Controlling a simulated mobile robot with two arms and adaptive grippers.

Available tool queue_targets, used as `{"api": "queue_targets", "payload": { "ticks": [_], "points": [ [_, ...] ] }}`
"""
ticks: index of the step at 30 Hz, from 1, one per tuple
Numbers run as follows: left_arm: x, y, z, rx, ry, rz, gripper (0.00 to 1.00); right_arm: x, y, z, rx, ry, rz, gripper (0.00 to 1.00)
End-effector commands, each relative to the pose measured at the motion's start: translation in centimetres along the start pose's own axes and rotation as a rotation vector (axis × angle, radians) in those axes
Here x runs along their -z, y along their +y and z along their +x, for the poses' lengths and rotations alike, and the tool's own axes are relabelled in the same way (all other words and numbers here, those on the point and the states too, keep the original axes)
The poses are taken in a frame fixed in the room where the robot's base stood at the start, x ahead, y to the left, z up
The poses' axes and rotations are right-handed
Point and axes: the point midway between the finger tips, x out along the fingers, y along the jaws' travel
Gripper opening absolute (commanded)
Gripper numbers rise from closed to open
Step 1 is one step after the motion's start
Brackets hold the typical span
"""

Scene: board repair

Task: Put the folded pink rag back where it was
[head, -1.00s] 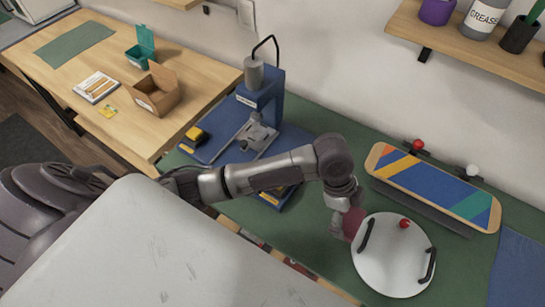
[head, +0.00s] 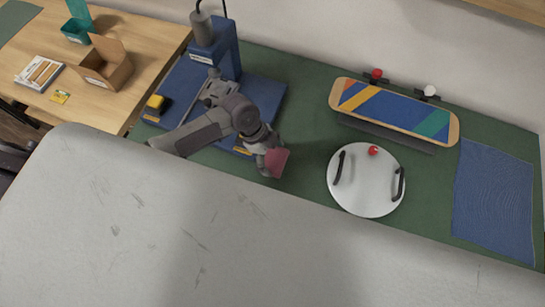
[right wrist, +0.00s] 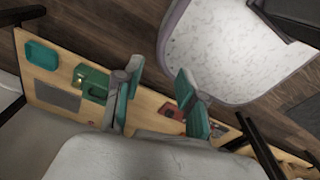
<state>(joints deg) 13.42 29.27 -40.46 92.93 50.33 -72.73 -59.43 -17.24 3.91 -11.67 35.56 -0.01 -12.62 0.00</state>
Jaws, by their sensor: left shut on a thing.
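The folded pink rag (head: 278,160) is held in my left gripper (head: 268,163), which is shut on it. The rag is over the green bench mat (head: 305,115), left of the round white lid and in front of the blue press; I cannot tell whether it touches the mat. Part of the rag is hidden by the gripper. In the right wrist view, my right gripper (right wrist: 158,72) is open, with its teal-padded fingers apart and nothing between them.
The round white lid (head: 365,195) has two black handles and a red knob. A striped skateboard deck (head: 395,110) lies behind it, and a ridged blue mat (head: 495,205) lies right. The blue press (head: 225,50) stands left. A wooden table (head: 125,55) holds an open cardboard box (head: 105,65).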

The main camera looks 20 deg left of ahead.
Motion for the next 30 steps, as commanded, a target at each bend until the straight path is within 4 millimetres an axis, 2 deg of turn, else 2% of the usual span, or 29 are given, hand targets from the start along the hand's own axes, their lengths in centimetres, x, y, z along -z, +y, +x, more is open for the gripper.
{"api": "queue_targets", "payload": {
  "ticks": [5, 16, 17, 18, 30],
  "points": [
    [-0.7, 0.0, 1.9, -0.002, 0.0, -0.002, 0.6, 0.0, 0.5, -0.5, -0.006, 0.001, -0.002, 0.4],
    [-1.0, 0.0, 2.4, 0.0, -0.001, 0.0, 0.6, -0.1, 1.2, -0.1, -0.015, -0.001, -0.001, 0.4],
    [-1.0, 0.0, 2.4, 0.0, -0.001, 0.0, 0.94, -0.1, 1.2, -0.1, -0.015, -0.001, -0.001, 0.4],
    [-0.9, 0.0, 2.3, 0.0, 0.0, 0.0, 1.0, -0.1, 1.2, -0.2, -0.015, -0.001, -0.001, 0.4],
    [-0.8, 0.0, 1.7, 0.0, -0.001, 0.0, 1.0, -0.1, 1.2, -0.6, -0.015, -0.002, 0.0, 0.4]
  ]
}}
